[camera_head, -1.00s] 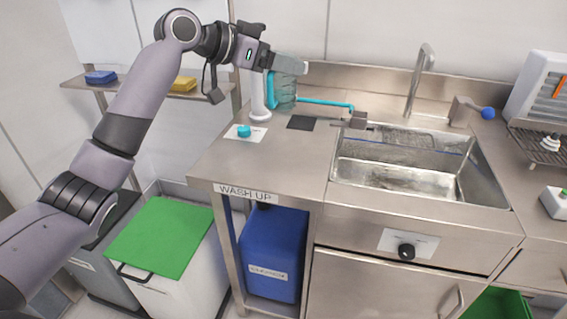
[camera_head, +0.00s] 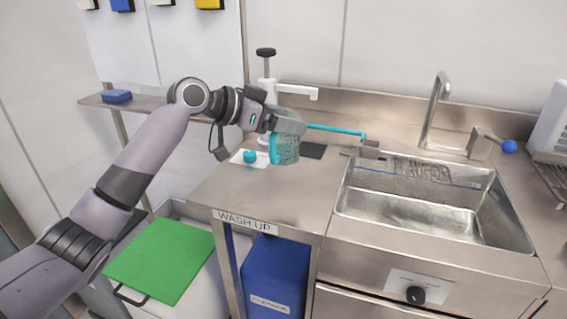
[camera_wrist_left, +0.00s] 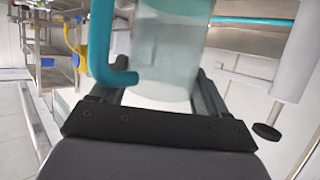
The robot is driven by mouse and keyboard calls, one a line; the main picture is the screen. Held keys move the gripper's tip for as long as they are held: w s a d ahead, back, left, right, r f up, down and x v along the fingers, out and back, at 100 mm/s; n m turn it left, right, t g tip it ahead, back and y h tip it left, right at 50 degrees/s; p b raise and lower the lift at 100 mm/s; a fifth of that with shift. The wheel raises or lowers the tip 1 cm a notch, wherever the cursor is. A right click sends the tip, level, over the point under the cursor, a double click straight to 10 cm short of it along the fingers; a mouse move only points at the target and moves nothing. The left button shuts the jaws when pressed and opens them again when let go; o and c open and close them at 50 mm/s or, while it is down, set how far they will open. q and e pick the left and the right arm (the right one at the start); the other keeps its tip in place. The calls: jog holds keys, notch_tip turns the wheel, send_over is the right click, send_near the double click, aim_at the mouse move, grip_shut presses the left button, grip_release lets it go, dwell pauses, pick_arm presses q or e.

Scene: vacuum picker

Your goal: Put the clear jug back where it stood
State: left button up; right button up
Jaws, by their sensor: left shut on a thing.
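The clear jug (camera_head: 289,151) has a teal handle (camera_head: 274,149). My left gripper (camera_head: 290,122) is shut on it near its top, over the left part of the steel counter. The jug looks upright, in front of the white pump dispenser and just left of the dark square mat (camera_head: 313,151). I cannot tell whether its base touches the counter. In the left wrist view the jug (camera_wrist_left: 168,50) sits between the two fingers, with the handle (camera_wrist_left: 102,45) on the left.
The white pump dispenser (camera_head: 267,70) stands close behind the jug. A white card with a teal cap (camera_head: 250,156) lies to the left. A teal tube (camera_head: 335,129) runs behind towards the sink (camera_head: 420,215). The front of the counter (camera_head: 260,190) is clear.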

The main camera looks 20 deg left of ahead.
aim_at(282, 160)
pick_arm(q)
notch_tip(282, 160, down, 10)
jog(key=shift+r, duration=0.25)
jog(key=shift+f, duration=0.15)
jog(key=o, duration=1.2)
jog(key=shift+a, duration=0.15)
jog(key=shift+b+v, duration=0.55)
jog(key=shift+v, duration=5.4)
